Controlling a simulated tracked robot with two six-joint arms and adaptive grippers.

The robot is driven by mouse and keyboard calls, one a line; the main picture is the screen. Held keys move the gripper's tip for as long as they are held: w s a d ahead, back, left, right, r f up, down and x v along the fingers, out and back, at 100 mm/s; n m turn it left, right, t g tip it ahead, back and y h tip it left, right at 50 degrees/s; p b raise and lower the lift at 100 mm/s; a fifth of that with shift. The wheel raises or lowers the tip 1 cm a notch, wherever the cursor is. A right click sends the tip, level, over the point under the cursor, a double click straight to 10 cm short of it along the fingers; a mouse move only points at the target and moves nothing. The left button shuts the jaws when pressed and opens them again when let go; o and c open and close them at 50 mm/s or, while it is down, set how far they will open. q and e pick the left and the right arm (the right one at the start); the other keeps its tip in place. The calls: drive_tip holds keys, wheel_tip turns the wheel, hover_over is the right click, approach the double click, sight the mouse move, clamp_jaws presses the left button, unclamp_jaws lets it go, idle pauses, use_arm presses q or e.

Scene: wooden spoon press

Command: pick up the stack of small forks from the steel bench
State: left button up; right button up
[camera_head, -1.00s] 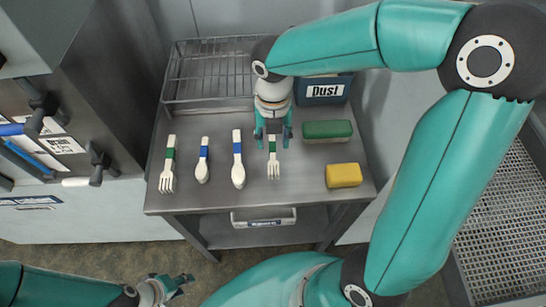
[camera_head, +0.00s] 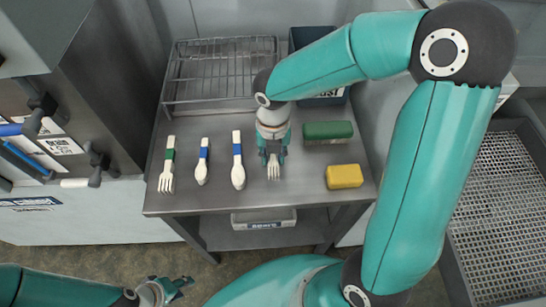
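The stack of small forks (camera_head: 273,171) lies on the steel bench (camera_head: 215,195), tines toward the front edge. It is pale, and its handle and green band are now mostly hidden under my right gripper (camera_head: 272,158). That gripper points down over the handle with its fingers apart, one on each side of it. Contact cannot be made out. My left gripper (camera_head: 172,289) is low at the bottom left, away from the bench, with its fingers apart and empty.
Larger forks (camera_head: 166,172), small spoons (camera_head: 202,165) and large spoons (camera_head: 238,165) lie to the left. A wire rack (camera_head: 215,75) stands behind. A green block (camera_head: 328,131), a yellow sponge (camera_head: 345,176) and a dark bin (camera_head: 325,98) are to the right.

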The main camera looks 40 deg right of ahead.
clamp_jaws()
drive_tip(key=shift+r, duration=0.1)
